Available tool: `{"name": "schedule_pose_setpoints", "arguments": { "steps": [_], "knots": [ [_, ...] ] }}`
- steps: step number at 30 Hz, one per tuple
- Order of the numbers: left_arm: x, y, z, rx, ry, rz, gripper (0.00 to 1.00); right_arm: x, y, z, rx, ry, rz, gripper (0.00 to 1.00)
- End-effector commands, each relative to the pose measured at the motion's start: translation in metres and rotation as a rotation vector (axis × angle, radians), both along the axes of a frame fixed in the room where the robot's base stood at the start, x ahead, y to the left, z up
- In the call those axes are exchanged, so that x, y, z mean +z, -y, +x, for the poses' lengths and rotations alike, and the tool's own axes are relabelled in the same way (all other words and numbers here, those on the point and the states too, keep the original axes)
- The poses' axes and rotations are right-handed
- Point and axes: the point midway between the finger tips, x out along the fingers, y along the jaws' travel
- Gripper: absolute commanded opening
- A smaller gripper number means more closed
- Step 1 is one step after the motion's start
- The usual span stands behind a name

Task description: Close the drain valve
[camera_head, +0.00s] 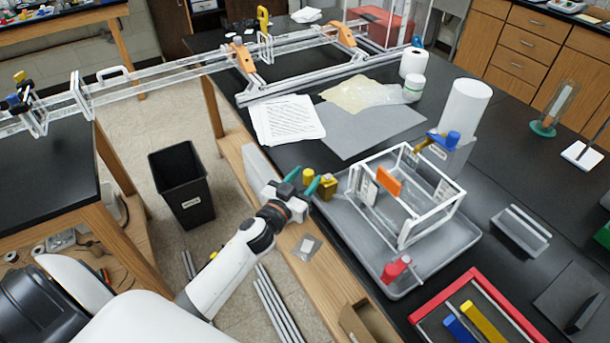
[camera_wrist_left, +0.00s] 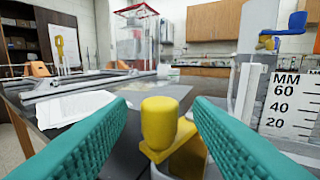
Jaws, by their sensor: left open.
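In the left wrist view the yellow knob (camera_wrist_left: 159,122) is upright on a yellow body, between the two fingers. My left gripper (camera_head: 302,181) has teal ribbed fingers, spread apart on either side of the knob. A gap shows on both sides, so I see no grip. I cannot tell whether the valve is open or closed.
A white open frame (camera_head: 405,240) with an orange piece (camera_head: 388,181) stands in the tray. A red-topped part (camera_head: 396,268) is at the tray's near edge. A millimetre scale (camera_wrist_left: 288,105) and blue fitting (camera_wrist_left: 297,22) stand right. Papers (camera_head: 287,120) lie behind; a black bin (camera_head: 182,185) is left.

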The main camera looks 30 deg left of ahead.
Motion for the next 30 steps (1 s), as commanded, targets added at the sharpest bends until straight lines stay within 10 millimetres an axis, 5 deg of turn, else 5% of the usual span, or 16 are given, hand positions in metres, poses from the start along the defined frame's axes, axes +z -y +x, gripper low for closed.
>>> {"name": "schedule_pose_setpoints", "arguments": {
  "steps": [11, 19, 30],
  "knots": [
    [-0.0003, 0.0004, 0.0061, 0.000, -0.001, 0.000, 0.47, 0.0009, -0.0002, 0.0015, 0.000, 0.003, 0.001, 0.45],
    [-0.0003, 0.0003, 0.0060, 0.000, -0.001, 0.000, 0.02, 0.0010, -0.0003, 0.0018, 0.000, 0.003, 0.001, 0.45],
    [0.0006, -0.0049, 0.0088, -0.063, -0.003, 0.005, 0.02, 0.0053, -0.0002, 0.0020, 0.000, 0.004, 0.001, 0.45]
  ]
}}
